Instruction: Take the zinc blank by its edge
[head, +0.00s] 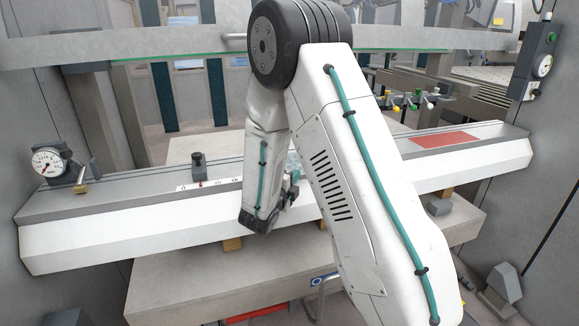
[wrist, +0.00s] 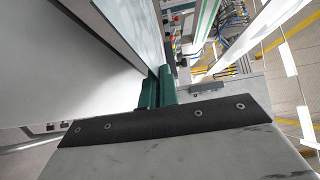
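In the wrist view the two green fingers of my gripper (wrist: 158,90) stand close together beyond a dark mounting plate. A flat pale blue-grey sheet (wrist: 148,28), which looks like the zinc blank, comes down from the top, and its lower end reaches the fingertips. I cannot tell whether its edge is between the fingers or just beyond them. In the head view my arm hides the fingers, and I cannot make out the blank clearly there.
A long grey-white machine beam (head: 120,238) runs across the head view. A round dial gauge (head: 47,162) sits at its left end and a red patch (head: 445,140) lies towards the right. A pale block (head: 190,285) stands below the beam. Grey walls close in both sides.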

